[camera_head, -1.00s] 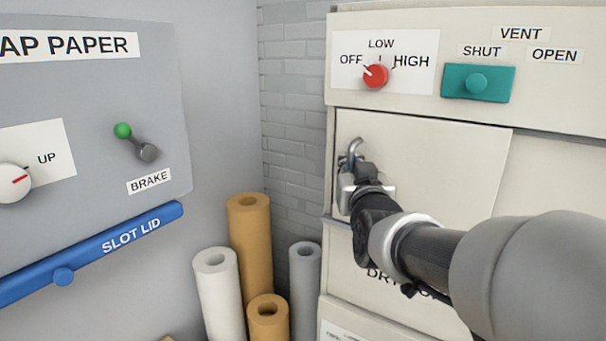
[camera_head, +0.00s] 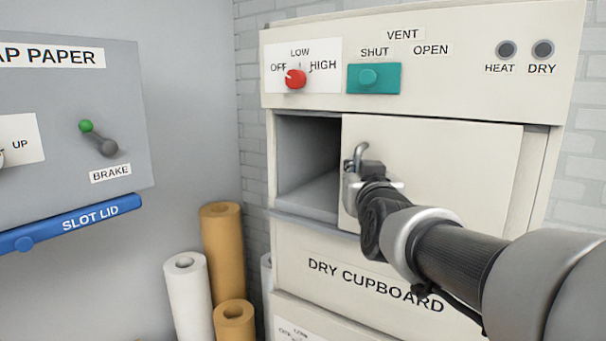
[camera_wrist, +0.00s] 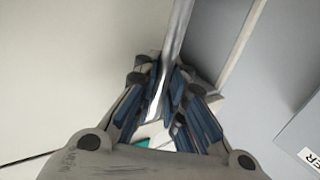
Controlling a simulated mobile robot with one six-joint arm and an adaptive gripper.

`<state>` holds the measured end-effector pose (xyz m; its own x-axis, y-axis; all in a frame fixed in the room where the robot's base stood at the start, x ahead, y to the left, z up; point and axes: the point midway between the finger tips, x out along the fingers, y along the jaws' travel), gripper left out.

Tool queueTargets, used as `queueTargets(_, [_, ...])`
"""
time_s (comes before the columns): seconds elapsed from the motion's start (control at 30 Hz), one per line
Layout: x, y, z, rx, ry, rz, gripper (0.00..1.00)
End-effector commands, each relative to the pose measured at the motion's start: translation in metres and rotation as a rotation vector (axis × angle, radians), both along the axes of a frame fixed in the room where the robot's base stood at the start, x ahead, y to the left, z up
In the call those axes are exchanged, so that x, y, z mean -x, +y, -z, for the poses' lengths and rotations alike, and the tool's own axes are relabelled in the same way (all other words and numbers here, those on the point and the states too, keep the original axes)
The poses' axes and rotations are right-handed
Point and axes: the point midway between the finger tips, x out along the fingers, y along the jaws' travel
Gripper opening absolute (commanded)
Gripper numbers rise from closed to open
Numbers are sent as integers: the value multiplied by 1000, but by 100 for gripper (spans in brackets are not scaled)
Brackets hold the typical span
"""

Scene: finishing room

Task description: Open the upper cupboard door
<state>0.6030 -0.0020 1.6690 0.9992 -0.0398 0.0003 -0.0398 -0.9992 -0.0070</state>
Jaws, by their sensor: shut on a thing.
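The upper cupboard door (camera_head: 450,160) is a cream panel on the dry cupboard, under the control strip. It stands slid to the right, with a grey open gap (camera_head: 308,160) to its left. Its curved metal handle (camera_head: 361,152) is near its left edge. My gripper (camera_head: 358,180) is shut on this handle; its fingers are partly hidden by the wrist in the head view. In the wrist view the grey handle bar (camera_wrist: 181,30) runs between the blue-padded fingers of my gripper (camera_wrist: 165,95).
The control strip carries a red knob (camera_head: 296,79), a teal vent slider (camera_head: 374,78) and two dark lamps. The lower panel (camera_head: 300,285) reads DRY CUPBOARD. Paper rolls (camera_head: 222,245) stand at the left, beside a grey panel (camera_head: 120,170) with a brake lever and a blue slot lid (camera_head: 75,225).

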Motion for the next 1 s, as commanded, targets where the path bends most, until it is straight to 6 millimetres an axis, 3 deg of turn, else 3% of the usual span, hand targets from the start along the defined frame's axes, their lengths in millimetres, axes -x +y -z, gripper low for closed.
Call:
queueTargets(0.2, [0, 1, 2, 0, 5, -2, 0])
queueTargets(0.23, [0, 1, 2, 0, 6, -2, 11])
queueTargets(0.37, [0, 1, 2, 1, 4, -2, 19])
queueTargets(0.7, [2, 0, 0, 1, 1, -1, 19])
queueTargets(0.87, [22, 2, -1, 1, -2, -2, 19])
queueTargets(1.0, [52, 3, -1, 1, -2, -2, 19])
